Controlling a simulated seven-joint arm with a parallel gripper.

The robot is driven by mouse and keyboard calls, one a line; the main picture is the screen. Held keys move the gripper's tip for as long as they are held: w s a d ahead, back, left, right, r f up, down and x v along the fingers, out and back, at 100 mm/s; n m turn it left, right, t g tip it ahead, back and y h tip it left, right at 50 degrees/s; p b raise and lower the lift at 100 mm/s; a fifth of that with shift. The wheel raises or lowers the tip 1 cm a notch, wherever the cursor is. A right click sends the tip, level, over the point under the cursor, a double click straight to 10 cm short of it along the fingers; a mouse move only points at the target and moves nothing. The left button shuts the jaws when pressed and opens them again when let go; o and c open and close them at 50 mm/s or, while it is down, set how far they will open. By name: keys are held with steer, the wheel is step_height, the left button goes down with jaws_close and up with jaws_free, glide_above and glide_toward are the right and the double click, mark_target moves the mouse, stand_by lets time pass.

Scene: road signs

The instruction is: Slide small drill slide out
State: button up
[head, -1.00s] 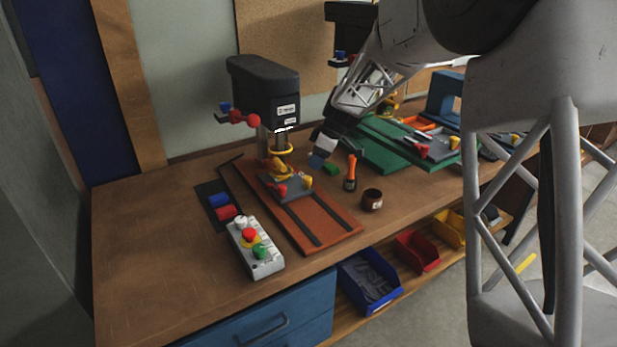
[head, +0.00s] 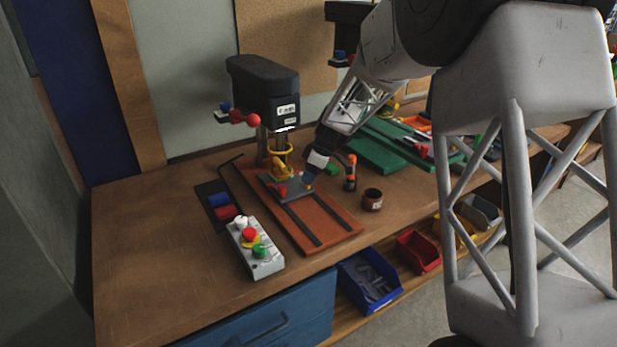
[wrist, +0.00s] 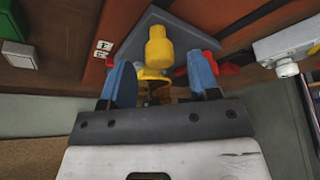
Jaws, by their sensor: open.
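The small drill (head: 263,90) stands at the back left of the bench. Its grey slide plate (head: 292,192) lies on the orange-brown base (head: 325,222) with dark rails, near the drill column.
A control box (head: 255,247) with coloured buttons stands at the front left. An orange-handled tool (head: 350,173) and a brown cup (head: 372,199) stand close right of the base. Green plates (head: 375,150) lie behind.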

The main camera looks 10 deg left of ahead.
steer(key=shift+x, duration=0.85)
steer(key=shift+a, duration=0.1)
steer(key=shift+c, duration=0.5)
jaws_close()
